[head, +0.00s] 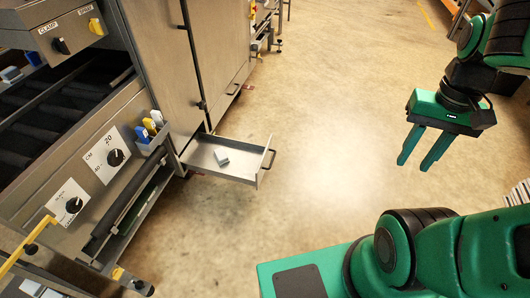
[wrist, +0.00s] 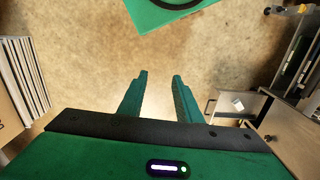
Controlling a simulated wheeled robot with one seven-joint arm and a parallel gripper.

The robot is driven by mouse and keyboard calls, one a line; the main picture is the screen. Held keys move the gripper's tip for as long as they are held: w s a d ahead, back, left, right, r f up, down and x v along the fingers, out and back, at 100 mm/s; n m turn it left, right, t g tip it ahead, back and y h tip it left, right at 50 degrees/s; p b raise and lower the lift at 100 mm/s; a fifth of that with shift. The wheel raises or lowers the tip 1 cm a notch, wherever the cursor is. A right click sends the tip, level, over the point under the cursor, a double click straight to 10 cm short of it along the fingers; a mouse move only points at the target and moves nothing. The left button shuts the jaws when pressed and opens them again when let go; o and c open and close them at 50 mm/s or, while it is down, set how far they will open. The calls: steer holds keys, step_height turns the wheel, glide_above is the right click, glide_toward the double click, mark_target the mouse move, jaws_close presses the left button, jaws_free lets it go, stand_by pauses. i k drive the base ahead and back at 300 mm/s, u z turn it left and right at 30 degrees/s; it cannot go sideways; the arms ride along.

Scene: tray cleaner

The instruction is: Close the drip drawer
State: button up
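The drip drawer (head: 215,170) is a shallow grey metal tray pulled out of the lower part of the machine in the head view. The drawer also shows in the wrist view (wrist: 222,104), at the right. My gripper (head: 419,161) is in the air to the right of the drawer, well apart from it. Its two green fingers are apart with nothing between them, as the wrist view (wrist: 160,75) also shows.
The grey machine (head: 180,60) fills the left side, with knobs and a small holder of coloured items (head: 151,127) above the drawer. A yellow handle (head: 25,246) sticks out at lower left. Bare floor (head: 320,120) lies between drawer and gripper. Stacked panels (wrist: 22,68) stand at left in the wrist view.

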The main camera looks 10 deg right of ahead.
mark_target(248, 162)
steer(key=i, duration=0.15)
steer(key=u, duration=0.05)
steer(key=k, duration=1.25)
steer(key=z, duration=0.35)
steer(key=i, duration=1.8)
steer(key=u, duration=0.55)
